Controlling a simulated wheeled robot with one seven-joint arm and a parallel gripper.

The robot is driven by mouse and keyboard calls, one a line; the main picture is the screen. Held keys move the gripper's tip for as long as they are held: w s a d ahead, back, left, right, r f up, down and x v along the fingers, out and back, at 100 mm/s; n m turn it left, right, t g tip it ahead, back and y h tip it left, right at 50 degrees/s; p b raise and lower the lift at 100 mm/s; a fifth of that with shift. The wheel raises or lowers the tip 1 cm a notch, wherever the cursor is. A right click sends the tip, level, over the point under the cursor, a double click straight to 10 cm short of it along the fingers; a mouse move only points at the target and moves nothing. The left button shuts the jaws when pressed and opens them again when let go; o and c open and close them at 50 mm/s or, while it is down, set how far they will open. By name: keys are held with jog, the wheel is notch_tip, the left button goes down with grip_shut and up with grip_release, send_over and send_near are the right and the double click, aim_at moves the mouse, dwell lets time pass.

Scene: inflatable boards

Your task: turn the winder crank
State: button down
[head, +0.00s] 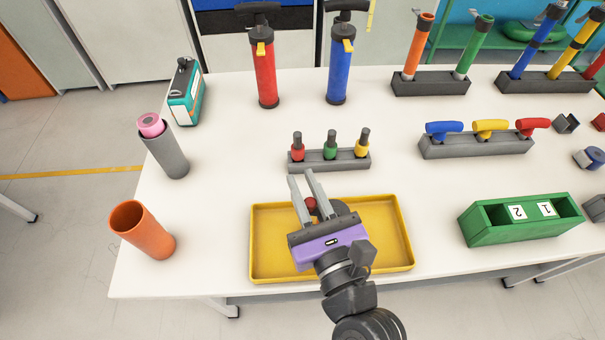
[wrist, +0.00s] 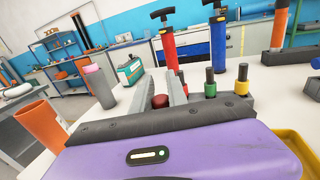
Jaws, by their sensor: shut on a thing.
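My gripper (head: 301,178) is over the yellow tray (head: 262,272), with its two grey fingers pointing away from me. The fingers are shut on a red knob (head: 310,203), which I take to be the handle of the winder crank. The knob also shows between the fingers in the wrist view (wrist: 160,101). A dark rounded part (head: 341,207), seemingly the winder's body, shows just right of the fingers. The purple gripper housing hides most of the winder and the crank arm, so the crank's angle cannot be told.
Behind the tray stands a grey rack (head: 340,160) with red, green and yellow pegs. An orange tube (head: 142,230) and a grey tube (head: 165,155) stand left. A green box (head: 482,232) is right. Red (head: 265,80) and blue (head: 341,75) pumps stand behind.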

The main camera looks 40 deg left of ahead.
jog(key=shift+w+r+m+t+h+p, duration=0.1)
jog(key=shift+w+m+t+h+p, duration=0.45)
jog(key=shift+p, duration=0.95)
jog(key=shift+r+m+t+h+p, duration=0.1)
jog(key=shift+m+t+h+p, duration=0.25)
jog(key=shift+t+p, duration=0.85)
jog(key=shift+w+m+p, duration=0.15)
jog(key=shift+m+p, duration=0.25)
jog(key=shift+p, duration=0.65)
jog(key=t+h+p, duration=0.1)
jog(key=p, duration=0.1)
jog(key=w+m+t+h+p, duration=0.1)
jog(key=shift+f+m+p, duration=0.1)
jog(key=shift+m+p, duration=0.2)
jog(key=shift+p, duration=0.1)
jog(key=shift+w+f+m+t+h+p, duration=0.1)
jog(key=shift+w+m+t+h+p, duration=0.05)
jog(key=shift+m+t+h+p, duration=0.5)
jog(key=shift+w, duration=0.1)
